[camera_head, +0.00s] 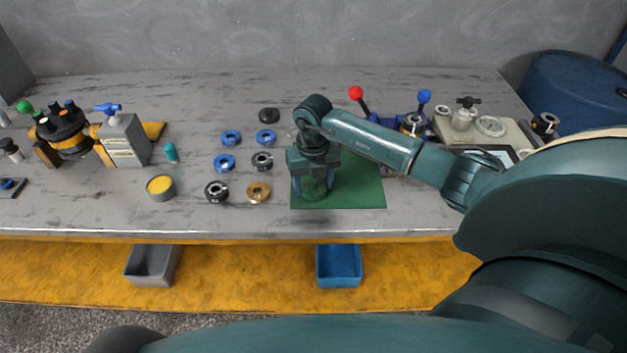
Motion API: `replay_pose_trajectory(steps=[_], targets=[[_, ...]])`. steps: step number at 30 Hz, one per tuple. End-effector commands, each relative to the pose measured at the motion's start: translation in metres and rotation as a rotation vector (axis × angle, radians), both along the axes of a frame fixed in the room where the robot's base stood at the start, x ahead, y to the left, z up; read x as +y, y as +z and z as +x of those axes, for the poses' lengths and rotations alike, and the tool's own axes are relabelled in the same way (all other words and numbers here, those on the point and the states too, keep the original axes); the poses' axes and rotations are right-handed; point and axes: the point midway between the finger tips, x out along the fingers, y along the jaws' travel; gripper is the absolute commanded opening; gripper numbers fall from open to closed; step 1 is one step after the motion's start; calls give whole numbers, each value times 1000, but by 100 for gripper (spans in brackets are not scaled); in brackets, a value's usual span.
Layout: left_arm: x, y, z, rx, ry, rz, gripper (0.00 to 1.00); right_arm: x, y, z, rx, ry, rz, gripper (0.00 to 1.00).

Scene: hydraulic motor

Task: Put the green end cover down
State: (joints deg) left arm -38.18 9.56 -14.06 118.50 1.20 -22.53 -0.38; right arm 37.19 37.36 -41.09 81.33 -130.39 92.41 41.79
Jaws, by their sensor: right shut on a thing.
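My right gripper (314,188) points down over the left part of the green mat (365,190). It is shut on the green end cover (312,194), which shows only partly between and below the fingers. The cover is low over the mat; I cannot tell whether it touches it. Its colour is close to the mat's, so its outline is hard to make out. My left gripper is not in view.
Several blue, black and brown rings (258,192) lie left of the mat. A yellow-topped cup (160,187) and a clamp fixture (124,140) stand further left. Levers and a pale tray (510,140) stand at the right. The mat's right part is clear.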

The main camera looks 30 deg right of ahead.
Motion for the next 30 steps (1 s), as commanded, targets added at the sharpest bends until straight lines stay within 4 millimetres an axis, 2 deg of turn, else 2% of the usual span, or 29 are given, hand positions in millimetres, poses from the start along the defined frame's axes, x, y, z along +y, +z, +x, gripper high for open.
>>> replay_pose_trajectory(steps=[5, 6, 13, 23, 26, 30], targets=[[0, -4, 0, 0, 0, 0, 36, 0, -3, 1, -2, 0, -1, 25], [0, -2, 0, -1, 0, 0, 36, 0, -3, 0, -1, 0, 0, 60], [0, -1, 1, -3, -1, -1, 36, 0, -3, 0, 0, 0, 0, 79], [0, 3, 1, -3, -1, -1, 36, 0, 3, 0, -1, 0, 0, 79], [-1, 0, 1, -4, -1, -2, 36, -1, 15, 2, -6, 1, -1, 79], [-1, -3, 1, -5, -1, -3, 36, -1, 44, 2, -7, 2, -1, 79]])
